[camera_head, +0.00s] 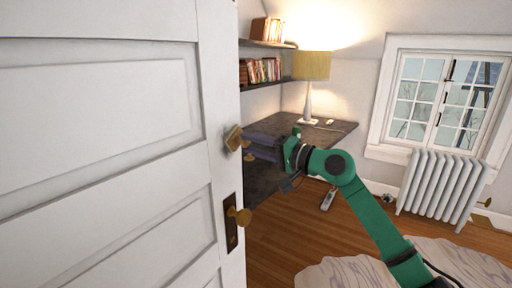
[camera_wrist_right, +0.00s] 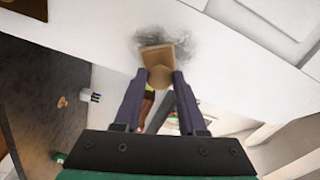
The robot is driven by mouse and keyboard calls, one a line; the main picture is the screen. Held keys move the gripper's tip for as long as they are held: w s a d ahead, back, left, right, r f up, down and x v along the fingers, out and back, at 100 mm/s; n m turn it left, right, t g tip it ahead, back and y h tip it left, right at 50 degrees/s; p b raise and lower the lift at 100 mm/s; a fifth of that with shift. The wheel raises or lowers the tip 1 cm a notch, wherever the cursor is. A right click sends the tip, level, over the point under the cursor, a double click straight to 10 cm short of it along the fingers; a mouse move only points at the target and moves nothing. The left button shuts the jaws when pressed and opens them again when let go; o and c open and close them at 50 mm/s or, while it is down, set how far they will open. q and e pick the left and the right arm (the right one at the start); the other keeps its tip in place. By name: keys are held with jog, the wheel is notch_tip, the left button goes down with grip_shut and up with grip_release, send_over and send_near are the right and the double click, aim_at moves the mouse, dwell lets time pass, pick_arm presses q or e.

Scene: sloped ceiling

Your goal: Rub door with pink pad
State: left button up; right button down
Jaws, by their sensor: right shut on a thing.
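The white panelled door (camera_head: 105,150) fills the left of the head view, and its face also shows in the wrist view (camera_wrist_right: 235,60). My right gripper (camera_head: 248,144) reaches left to the door's edge side. In the wrist view the right gripper (camera_wrist_right: 160,78) is shut on the rounded grip of a square pad (camera_wrist_right: 157,56). The pad looks tan rather than pink and appears to be against the door. A dark grey smudge (camera_wrist_right: 185,42) spreads on the door around the pad. My left gripper is not in view.
A brass door knob (camera_head: 240,215) on a dark plate sits below the pad. Behind are a dark desk (camera_head: 325,133) with a lamp (camera_head: 311,68), shelves of books (camera_head: 262,70), a radiator (camera_head: 442,187) and a pale rug (camera_head: 345,272). Wooden floor (camera_head: 285,225) lies open between.

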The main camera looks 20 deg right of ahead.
jog(key=shift+s+a, duration=0.85)
jog(key=shift+a, duration=0.25)
jog(key=shift+s+a+r+b, duration=0.1)
jog(key=shift+a+r+b, duration=0.15)
jog(key=shift+r, duration=0.2)
jog(key=shift+s+a+r+b, duration=0.1)
jog(key=shift+r+b, duration=0.15)
jog(key=shift+r, duration=0.2)
jog(key=shift+w+d+b, duration=0.4)
jog(key=shift+w+d, duration=0.2)
jog(key=shift+d, duration=0.2)
jog(key=shift+w+d+b, duration=0.4)
jog(key=shift+w+d, duration=0.2)
jog(key=shift+d, duration=0.2)
jog(key=shift+w+d, duration=0.2)
jog(key=shift+d, duration=0.05)
